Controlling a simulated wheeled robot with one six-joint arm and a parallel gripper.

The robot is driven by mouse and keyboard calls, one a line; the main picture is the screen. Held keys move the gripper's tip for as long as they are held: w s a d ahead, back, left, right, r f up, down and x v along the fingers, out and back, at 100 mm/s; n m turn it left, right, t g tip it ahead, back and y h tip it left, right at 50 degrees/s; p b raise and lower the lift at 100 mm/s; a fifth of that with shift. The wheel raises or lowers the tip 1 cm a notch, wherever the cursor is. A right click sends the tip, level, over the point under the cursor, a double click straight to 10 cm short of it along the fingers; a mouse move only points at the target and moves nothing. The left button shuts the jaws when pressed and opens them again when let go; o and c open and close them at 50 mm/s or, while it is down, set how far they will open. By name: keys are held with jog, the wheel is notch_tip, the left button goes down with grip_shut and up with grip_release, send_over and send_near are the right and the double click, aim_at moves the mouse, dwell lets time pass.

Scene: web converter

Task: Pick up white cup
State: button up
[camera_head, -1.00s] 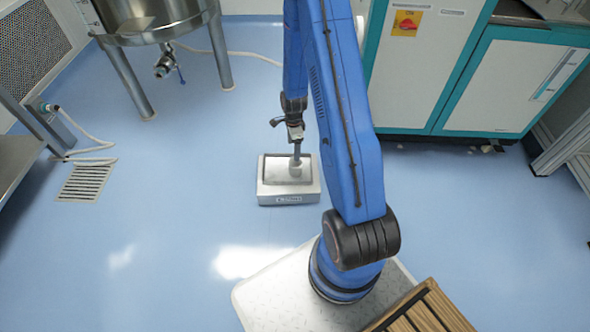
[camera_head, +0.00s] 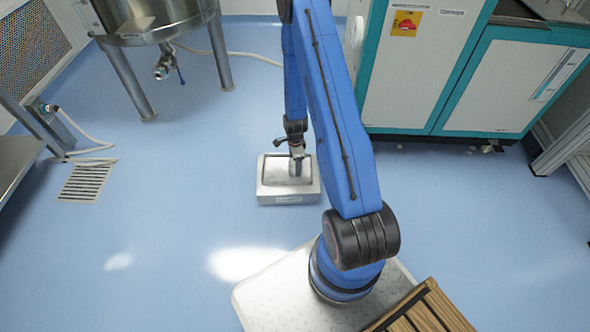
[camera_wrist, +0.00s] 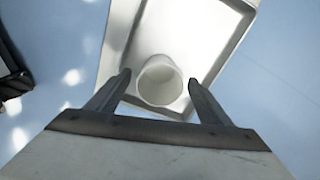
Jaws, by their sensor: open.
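The white cup (camera_wrist: 159,82) stands on a silver metal tray-like box (camera_wrist: 118,40), seen from above in the wrist view with its round rim facing the camera. My gripper (camera_wrist: 157,78) is open. Its two fingers point toward the cup, one on each side, and gaps show between the fingers and the cup. In the head view my gripper (camera_head: 296,165) hangs low over the box (camera_head: 272,188); the cup is mostly hidden there behind the gripper.
The box stands on a blue floor with free room around it. A steel tank on legs (camera_head: 160,22) is at the back left. Teal-and-white cabinets (camera_head: 416,60) stand at the back right. A floor grate (camera_head: 84,183) and a white hose (camera_head: 95,150) lie at the left.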

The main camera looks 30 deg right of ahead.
jog(key=shift+f, duration=1)
jog(key=shift+c, duration=0.6)
jog(key=c, duration=1)
jog(key=shift+r, duration=0.15)
notch_tip(320, 180, up, 10)
jog(key=w+a+r+n, duration=0.2)
jog(key=w+a+n, duration=0.3)
jog(key=a+n, duration=0.3)
jog(key=w+a+r+n, duration=0.3)
jog(key=w+a+n, duration=0.3)
jog(key=n, duration=0.7)
jog(key=shift+a, duration=0.9)
